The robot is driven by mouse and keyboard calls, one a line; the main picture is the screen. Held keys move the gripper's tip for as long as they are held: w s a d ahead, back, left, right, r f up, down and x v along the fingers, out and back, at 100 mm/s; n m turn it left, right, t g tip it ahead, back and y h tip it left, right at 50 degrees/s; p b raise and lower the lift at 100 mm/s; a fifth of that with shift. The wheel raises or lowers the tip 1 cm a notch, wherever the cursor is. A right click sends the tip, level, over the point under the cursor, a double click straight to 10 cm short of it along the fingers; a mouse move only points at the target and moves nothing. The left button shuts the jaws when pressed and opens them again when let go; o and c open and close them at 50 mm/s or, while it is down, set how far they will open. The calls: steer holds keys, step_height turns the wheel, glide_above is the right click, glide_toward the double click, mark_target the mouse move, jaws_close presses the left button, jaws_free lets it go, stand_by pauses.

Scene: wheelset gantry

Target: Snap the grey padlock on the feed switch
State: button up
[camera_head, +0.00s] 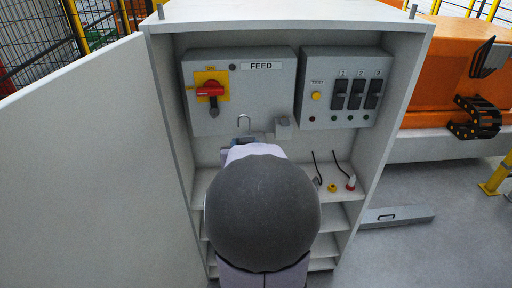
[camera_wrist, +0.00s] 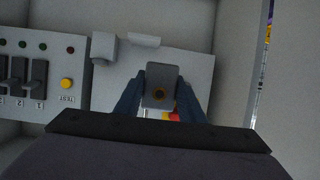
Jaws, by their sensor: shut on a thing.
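The feed switch (camera_head: 210,89) has a red handle on a yellow plate, on the left grey box marked FEED. A small dark grey piece hangs just below the handle. My gripper (camera_head: 244,141) is shut on the grey padlock, below and right of the switch and apart from it. The padlock's thin shackle (camera_head: 244,122) points up; I cannot tell whether it is open. My arm hides most of the body in the head view. In the wrist view the padlock body (camera_wrist: 161,80) sits between both fingers, its keyhole facing the camera. Red and yellow switch parts show partly behind it.
A second box (camera_head: 339,88) on the right carries a yellow TEST button and black switches 1, 2 and 3. A small grey block (camera_head: 283,128) is beside the padlock. Corded items lie on the shelf (camera_head: 342,195). The open cabinet door (camera_head: 85,170) stands left.

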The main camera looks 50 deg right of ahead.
steer(key=w+f+p, duration=0.2)
steer(key=w+f, duration=0.1)
steer(key=w, duration=0.3)
steer(key=w+a+f+p, duration=0.1)
steer(key=w+f, duration=0.3)
steer(key=w, duration=0.2)
steer(key=shift+a+f+p, duration=0.15)
steer(key=shift+a+p, duration=0.05)
steer(key=shift+p, duration=0.2)
glide_toward(217, 131)
steer(key=shift+w+d+f+b, duration=0.3)
steer(key=shift+w+d+f, duration=0.5)
steer(key=shift+w+f, duration=0.25)
steer(key=shift+w+d, duration=1.05)
steer(key=shift+d, duration=0.05)
stand_by(2.1)
steer(key=shift+s+a, duration=0.15)
steer(key=shift+s+a+b, duration=0.4)
steer(key=shift+s+a, duration=0.35)
stand_by(1.0)
